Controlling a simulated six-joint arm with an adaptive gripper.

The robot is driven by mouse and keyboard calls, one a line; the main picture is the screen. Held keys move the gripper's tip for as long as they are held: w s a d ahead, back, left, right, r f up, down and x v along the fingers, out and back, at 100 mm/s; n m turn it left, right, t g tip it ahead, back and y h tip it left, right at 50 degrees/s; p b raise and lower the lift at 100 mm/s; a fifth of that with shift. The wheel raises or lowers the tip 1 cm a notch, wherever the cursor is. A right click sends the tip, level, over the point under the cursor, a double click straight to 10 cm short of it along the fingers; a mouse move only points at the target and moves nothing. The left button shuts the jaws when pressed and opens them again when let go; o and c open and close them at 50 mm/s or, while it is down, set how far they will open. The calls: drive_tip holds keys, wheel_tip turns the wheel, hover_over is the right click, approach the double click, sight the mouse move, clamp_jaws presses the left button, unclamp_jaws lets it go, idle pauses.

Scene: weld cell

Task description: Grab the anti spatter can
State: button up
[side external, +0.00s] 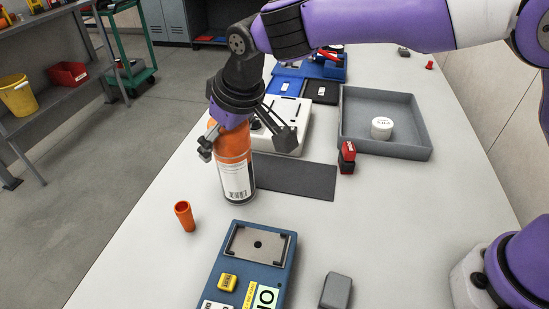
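The anti spatter can (236,180) stands upright on the pale table. It has an orange upper part and a white label with a barcode. My gripper (246,146) is open at the upper part of the can. One finger shows at the can's left edge, and the other is spread well out to the right, apart from the can. The palm hides the can's top. I cannot tell whether the left finger touches the can.
An orange cup-like piece (184,216) stands front left of the can. A blue fixture (288,250) is in front. A dark mat (300,180) and a red-and-black item (347,157) lie right. A grey tray (422,147) holds a white round container (382,128). A grey block (336,291) sits at front.

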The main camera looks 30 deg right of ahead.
drive_tip(key=c, duration=1.2)
drive_tip(key=shift+o, duration=0.2)
